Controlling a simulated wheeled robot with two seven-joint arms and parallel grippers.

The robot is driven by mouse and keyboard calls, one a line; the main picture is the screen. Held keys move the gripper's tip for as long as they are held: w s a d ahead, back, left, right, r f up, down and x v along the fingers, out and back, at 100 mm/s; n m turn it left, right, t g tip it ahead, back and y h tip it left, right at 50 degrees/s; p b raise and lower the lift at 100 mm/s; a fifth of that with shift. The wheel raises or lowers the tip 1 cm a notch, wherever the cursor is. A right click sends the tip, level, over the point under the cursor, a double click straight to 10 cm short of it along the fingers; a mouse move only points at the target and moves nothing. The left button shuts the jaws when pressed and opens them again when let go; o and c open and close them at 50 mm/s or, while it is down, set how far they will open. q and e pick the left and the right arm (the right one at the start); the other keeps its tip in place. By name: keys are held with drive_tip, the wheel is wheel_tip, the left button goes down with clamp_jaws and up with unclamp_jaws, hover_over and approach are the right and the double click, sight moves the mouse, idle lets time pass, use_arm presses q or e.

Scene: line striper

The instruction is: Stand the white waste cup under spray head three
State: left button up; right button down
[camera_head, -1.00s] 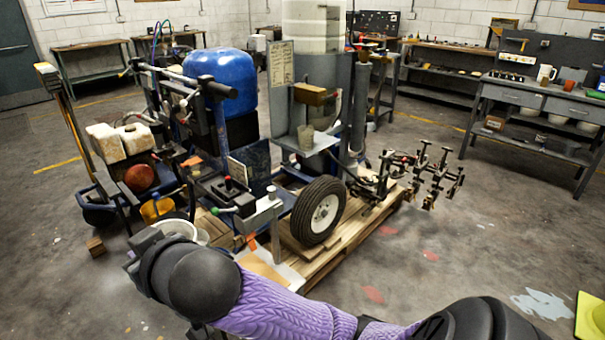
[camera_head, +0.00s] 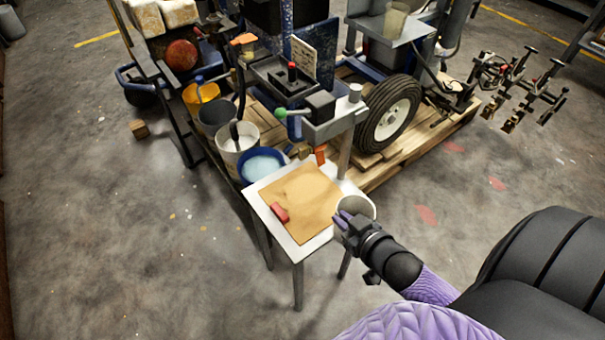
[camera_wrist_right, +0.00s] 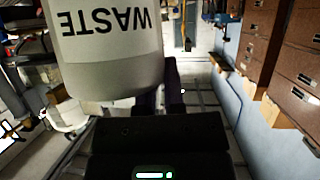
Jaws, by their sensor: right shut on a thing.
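The white waste cup (camera_head: 357,207) is in my right gripper (camera_head: 350,222), at the right edge of the small white-topped table, in the head view. Whether it touches the table is unclear. The right wrist view shows the cup (camera_wrist_right: 108,45) large, with the word WASTE upside down in the picture and a greyish lower part. The right gripper is shut on it. The spray heads (camera_head: 520,90) are a group of dark clamp-like fixtures at the upper right, beyond the wheel, well apart from the cup. I cannot read which is number three. My left gripper is not in view.
The small table (camera_head: 257,203) carries a tan sheet (camera_head: 315,195) and a red block (camera_head: 280,212). Several buckets, including a blue-rimmed one (camera_head: 262,165), stand left of it. A wheel (camera_head: 392,112) and wooden pallet (camera_head: 440,135) lie behind. Floor at right is open.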

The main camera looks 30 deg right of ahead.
drive_tip(key=b+x, duration=0.2)
drive_tip(key=x, duration=0.3)
drive_tip(key=r+b+x, duration=0.1)
drive_tip(key=b+x, duration=0.2)
drive_tip(key=x, duration=0.2)
drive_tip(key=w+r+b+x, duration=0.1)
drive_tip(key=b+x, duration=0.1)
drive_tip(key=x, duration=0.4)
drive_tip(key=shift+r, duration=0.45)
drive_tip(key=c, duration=0.7)
unclamp_jaws()
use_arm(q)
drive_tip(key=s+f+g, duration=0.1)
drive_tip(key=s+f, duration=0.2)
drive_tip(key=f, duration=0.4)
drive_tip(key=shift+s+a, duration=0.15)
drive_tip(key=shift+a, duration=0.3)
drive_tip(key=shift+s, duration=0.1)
use_arm(e)
drive_tip(key=shift+s, duration=0.1)
